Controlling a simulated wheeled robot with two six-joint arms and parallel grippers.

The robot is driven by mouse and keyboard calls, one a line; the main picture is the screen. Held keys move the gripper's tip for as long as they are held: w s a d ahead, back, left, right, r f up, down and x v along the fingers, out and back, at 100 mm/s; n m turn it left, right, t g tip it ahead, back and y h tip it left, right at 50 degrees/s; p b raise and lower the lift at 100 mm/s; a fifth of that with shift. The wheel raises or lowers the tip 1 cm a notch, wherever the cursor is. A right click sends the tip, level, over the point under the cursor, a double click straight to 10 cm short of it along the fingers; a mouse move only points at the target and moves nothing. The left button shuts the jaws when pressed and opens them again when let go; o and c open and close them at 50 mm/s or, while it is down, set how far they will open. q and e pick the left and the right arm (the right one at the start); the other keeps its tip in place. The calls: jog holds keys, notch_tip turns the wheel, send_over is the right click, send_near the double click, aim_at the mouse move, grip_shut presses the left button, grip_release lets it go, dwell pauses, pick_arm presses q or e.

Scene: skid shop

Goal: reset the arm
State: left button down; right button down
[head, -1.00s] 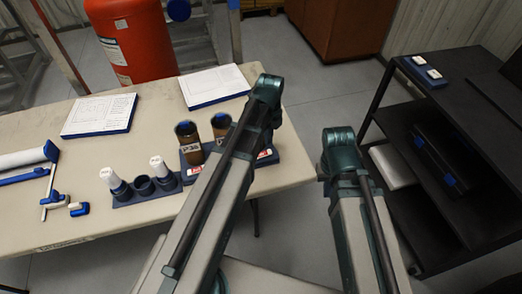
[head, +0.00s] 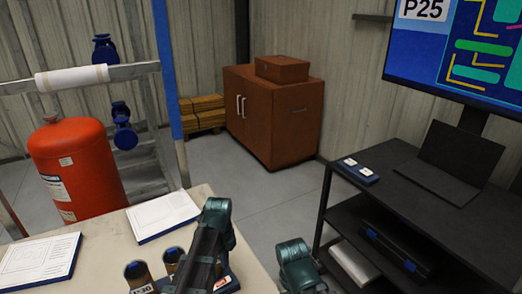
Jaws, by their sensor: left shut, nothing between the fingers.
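Of my right arm only a green joint shows at the bottom, right of the table. My right gripper is not in view.
A red cylinder (head: 78,165) stands behind. A black shelf cart (head: 400,185) stands right. Open floor (head: 255,190) leads to a brown cabinet (head: 275,115).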

pick_arm(q)
jog(key=s+d+n+y, duration=0.1)
jog(key=s+d+n, duration=0.9)
jog(key=s+n, duration=0.4)
jog(key=n, duration=0.5)
jog(key=shift+d, duration=0.15)
jog(key=shift+r, duration=0.1)
